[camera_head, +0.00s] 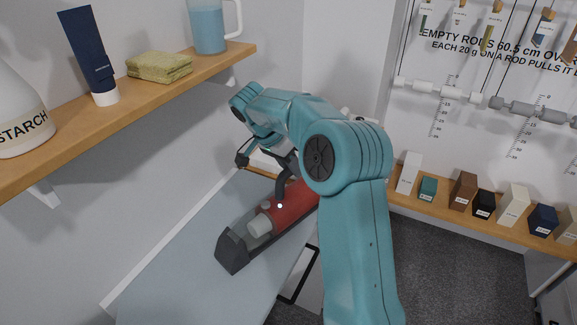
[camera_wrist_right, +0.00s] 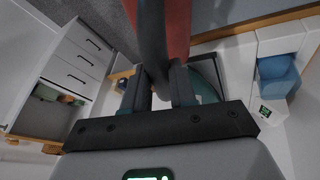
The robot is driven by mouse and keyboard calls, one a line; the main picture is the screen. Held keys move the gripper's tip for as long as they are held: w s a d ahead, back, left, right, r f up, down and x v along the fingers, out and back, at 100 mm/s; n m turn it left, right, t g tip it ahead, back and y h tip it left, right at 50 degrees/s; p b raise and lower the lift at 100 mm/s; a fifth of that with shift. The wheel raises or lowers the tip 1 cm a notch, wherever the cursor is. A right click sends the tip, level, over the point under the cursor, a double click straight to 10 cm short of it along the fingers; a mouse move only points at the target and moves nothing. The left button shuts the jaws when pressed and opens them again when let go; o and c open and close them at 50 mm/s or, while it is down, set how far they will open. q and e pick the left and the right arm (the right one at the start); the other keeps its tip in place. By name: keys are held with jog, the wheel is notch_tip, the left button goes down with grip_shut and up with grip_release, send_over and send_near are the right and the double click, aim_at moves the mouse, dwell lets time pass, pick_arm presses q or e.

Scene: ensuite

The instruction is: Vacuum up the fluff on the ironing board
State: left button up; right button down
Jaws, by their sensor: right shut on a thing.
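A red hand vacuum (camera_head: 291,205) with a dark grey nozzle (camera_head: 233,250) and a clear front section lies over the pale blue ironing board (camera_head: 180,275). The nozzle points toward the lower left. I cannot tell whether it touches the board. My right gripper (camera_wrist_right: 160,88) is shut on the vacuum's dark handle (camera_wrist_right: 151,35); in the head view my teal arm partly hides this grip and the vacuum's rear. I see no fluff on the visible part of the board; some may be hidden under the vacuum. My left gripper is in neither view.
A wooden wall shelf (camera_head: 185,77) at the upper left holds a starch bottle (camera_head: 18,112), a navy tube (camera_head: 87,55), a folded cloth (camera_head: 160,66) and a blue jug (camera_head: 208,27). Several small boxes stand on a low ledge (camera_head: 470,222) at right. Dark carpet lies below.

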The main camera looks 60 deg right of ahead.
jog(key=shift+w+d+p, duration=0.1)
jog(key=shift+d+p, duration=0.6)
jog(key=shift+d, duration=0.8)
jog(key=shift+d+r+p, duration=0.25)
jog(key=shift+d+p, duration=0.75)
jog(key=shift+d, duration=0.1)
jog(key=shift+d+f, duration=0.1)
jog(key=shift+d, duration=0.25)
jog(key=shift+f, duration=0.15)
